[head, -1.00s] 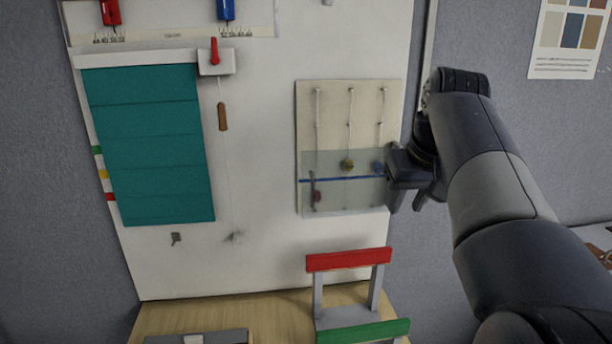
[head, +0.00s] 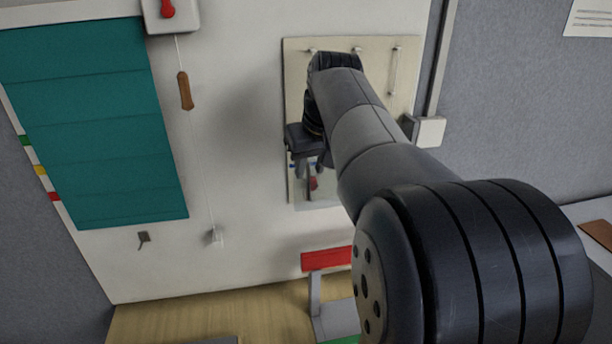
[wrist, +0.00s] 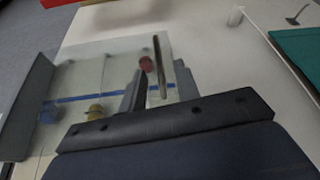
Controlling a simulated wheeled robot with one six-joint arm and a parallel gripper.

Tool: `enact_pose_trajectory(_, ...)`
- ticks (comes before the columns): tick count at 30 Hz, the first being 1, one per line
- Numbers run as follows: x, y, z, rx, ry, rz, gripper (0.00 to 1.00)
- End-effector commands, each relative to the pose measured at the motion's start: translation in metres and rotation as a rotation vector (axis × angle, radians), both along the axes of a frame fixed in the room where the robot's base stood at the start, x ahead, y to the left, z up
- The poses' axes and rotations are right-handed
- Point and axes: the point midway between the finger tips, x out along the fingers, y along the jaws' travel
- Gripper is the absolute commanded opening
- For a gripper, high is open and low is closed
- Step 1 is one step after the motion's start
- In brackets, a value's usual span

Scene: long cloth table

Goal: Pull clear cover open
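The clear cover (wrist: 75,78) is a see-through panel with a blue stripe over the lower part of a cream board (head: 295,75). Its lower edge shows in the head view (head: 318,197); my arm hides much of it. A slim grey upright handle (wrist: 160,68) is on the cover near its side edge. My gripper (wrist: 162,82) is open, with one finger on each side of the handle; contact is not clear. In the head view my gripper (head: 309,170) is in front of the cover's left part. Red (wrist: 146,63), yellow (wrist: 95,112) and blue (wrist: 47,115) knobs show through the cover.
A teal blind (head: 90,120) with a pull cord and wooden toggle (head: 185,90) hangs to the left. A small hook (head: 143,238) is below it. A red-topped stand (head: 327,259) is on the wooden tabletop (head: 190,305) below the board.

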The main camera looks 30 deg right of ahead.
Motion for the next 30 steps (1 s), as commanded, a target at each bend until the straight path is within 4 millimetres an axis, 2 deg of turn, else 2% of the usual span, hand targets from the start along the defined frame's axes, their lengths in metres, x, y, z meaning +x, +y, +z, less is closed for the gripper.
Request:
enact_pose_trajectory(3, 0.007, 0.000, -0.019, 0.001, 0.003, 0.001, 0.31)
enact_pose_trajectory(9, 0.015, -0.001, -0.035, 0.000, 0.001, 0.001, 0.31)
enact_pose_trajectory(19, 0.016, -0.001, -0.038, 0.000, 0.000, 0.001, 0.30)
enact_pose_trajectory(30, 0.015, -0.001, -0.037, 0.000, 0.000, 0.001, 0.00)
